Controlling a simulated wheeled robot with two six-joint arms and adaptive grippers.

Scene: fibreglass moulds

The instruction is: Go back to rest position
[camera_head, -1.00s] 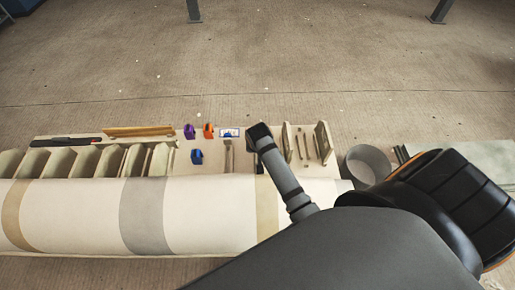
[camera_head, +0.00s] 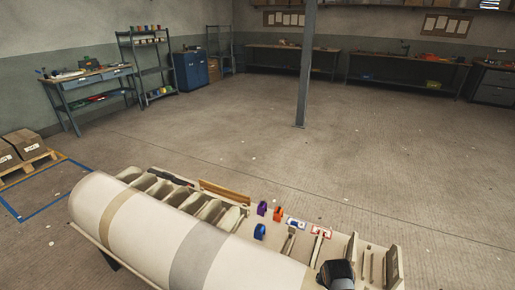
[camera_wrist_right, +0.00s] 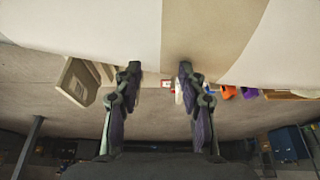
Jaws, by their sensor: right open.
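My right gripper shows in the right wrist view (camera_wrist_right: 159,74), with its two dark fingers apart and no object held between the fingertips. In the head view a black part, which looks like my right arm or gripper, shows at the bottom edge over the near right end of the bench. My left gripper is in neither view.
A grey post (camera_head: 306,70) rises from open floor.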

